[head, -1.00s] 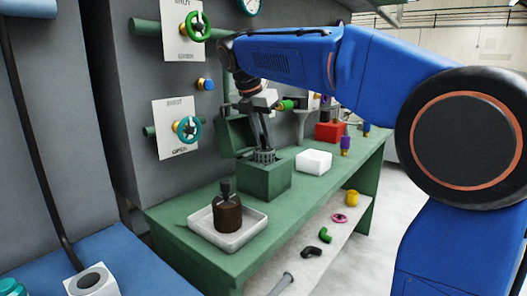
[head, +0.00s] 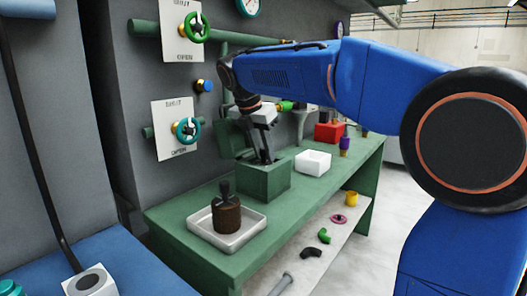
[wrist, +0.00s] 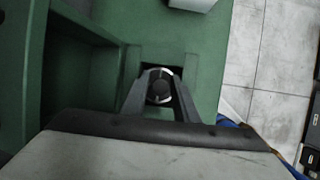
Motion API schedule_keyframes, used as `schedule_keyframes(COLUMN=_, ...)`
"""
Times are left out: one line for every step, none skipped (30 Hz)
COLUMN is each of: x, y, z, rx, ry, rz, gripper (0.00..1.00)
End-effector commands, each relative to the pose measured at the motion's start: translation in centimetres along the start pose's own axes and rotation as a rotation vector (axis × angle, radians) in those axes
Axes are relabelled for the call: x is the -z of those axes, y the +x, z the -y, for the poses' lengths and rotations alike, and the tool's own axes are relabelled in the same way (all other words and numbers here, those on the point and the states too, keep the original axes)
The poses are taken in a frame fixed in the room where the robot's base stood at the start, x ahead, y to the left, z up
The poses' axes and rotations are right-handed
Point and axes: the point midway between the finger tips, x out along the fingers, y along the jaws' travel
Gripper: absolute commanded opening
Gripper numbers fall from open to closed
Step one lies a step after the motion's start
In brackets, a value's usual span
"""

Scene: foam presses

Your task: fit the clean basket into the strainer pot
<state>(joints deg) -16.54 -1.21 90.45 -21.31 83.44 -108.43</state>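The strainer pot (head: 262,183) is a green square box on the green bench, with a square opening in its top. My gripper (head: 267,158) points down into that opening. In the wrist view, the fingers of my gripper (wrist: 161,92) close on the round dark knob of the clean basket (wrist: 160,87), with a light rim showing around it. The basket's body is down inside the pot, hidden by its walls in the head view. I cannot tell whether it is fully seated. A brown, dirty-looking basket (head: 227,217) with a dark knob stands in a white tray (head: 206,235) left of the pot.
A white open box (head: 313,162) stands right of the pot, with a red box (head: 329,132) behind. A green upright plate (head: 236,138) stands close behind the pot. Handwheels (head: 187,131) and pipes are on the wall. Loose fittings lie on the lower shelf (head: 300,262).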

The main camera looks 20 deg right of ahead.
Motion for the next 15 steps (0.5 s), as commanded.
schedule_keyframes(x=0.0, y=0.0, z=0.0, rx=0.0, ry=0.0, rz=0.0, gripper=0.27)
schedule_keyframes(x=0.0, y=-0.1, z=0.0, rx=0.0, ry=0.0, rz=0.0, gripper=0.27)
schedule_keyframes(x=-0.1, y=-0.2, z=0.0, rx=-0.001, ry=0.0, rz=0.0, gripper=0.27)
schedule_keyframes(x=-0.1, y=-0.3, z=0.0, rx=-0.001, ry=0.0, rz=0.0, gripper=0.27)
schedule_keyframes(x=-0.1, y=-0.6, z=0.0, rx=-0.002, ry=0.0, rz=0.0, gripper=0.27)
schedule_keyframes(x=-0.1, y=-0.9, z=-0.1, rx=-0.002, ry=0.0, rz=0.001, gripper=0.27)
schedule_keyframes(x=-0.1, y=-1.3, z=-0.1, rx=-0.002, ry=0.0, rz=0.001, gripper=0.27)
schedule_keyframes(x=-0.1, y=-1.7, z=-0.1, rx=-0.002, ry=0.0, rz=0.001, gripper=0.27)
schedule_keyframes(x=-0.1, y=-2.4, z=-0.1, rx=-0.003, ry=0.0, rz=0.001, gripper=0.27)
schedule_keyframes(x=-0.1, y=-2.9, z=-0.1, rx=-0.003, ry=0.0, rz=0.001, gripper=0.27)
schedule_keyframes(x=-0.1, y=-3.5, z=-0.1, rx=-0.003, ry=0.0, rz=0.001, gripper=0.27)
schedule_keyframes(x=-0.1, y=-4.3, z=-0.1, rx=-0.004, ry=0.0, rz=0.001, gripper=0.27)
schedule_keyframes(x=-0.1, y=-4.9, z=-0.1, rx=-0.003, ry=0.0, rz=0.001, gripper=0.27)
schedule_keyframes(x=-0.1, y=-5.5, z=-0.1, rx=-0.004, ry=0.0, rz=0.001, gripper=0.27)
schedule_keyframes(x=-0.1, y=-6.3, z=-0.1, rx=-0.004, ry=0.0, rz=0.001, gripper=0.27)
